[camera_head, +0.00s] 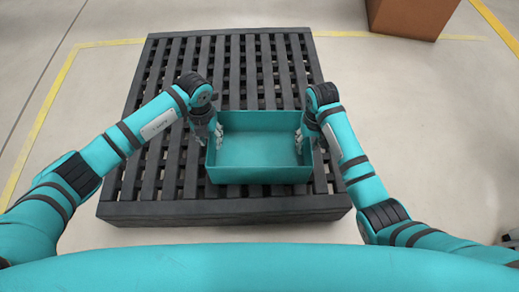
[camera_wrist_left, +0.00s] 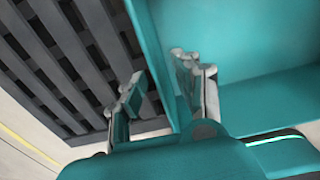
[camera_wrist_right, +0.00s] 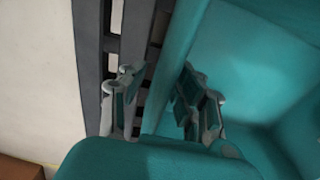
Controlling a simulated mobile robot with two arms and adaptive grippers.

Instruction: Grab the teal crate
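The teal crate (camera_head: 258,176) stands upright and looks empty on the front part of the dark slatted pallet (camera_head: 150,209). My left gripper (camera_head: 214,138) is at the crate's left wall. In the left wrist view, its fingers (camera_wrist_left: 158,88) are apart, one outside the crate (camera_wrist_left: 235,35) and one inside, with the wall between them. My right gripper (camera_head: 307,140) is at the right wall. In the right wrist view, its fingers (camera_wrist_right: 158,96) are also apart on either side of the crate's wall (camera_wrist_right: 172,55). Contact with the walls cannot be made out.
The pallet's slats are bare behind the crate and to its left. A brown box (camera_head: 410,14) stands on the floor at the back right. Yellow lines (camera_head: 45,108) mark the pale floor around the pallet.

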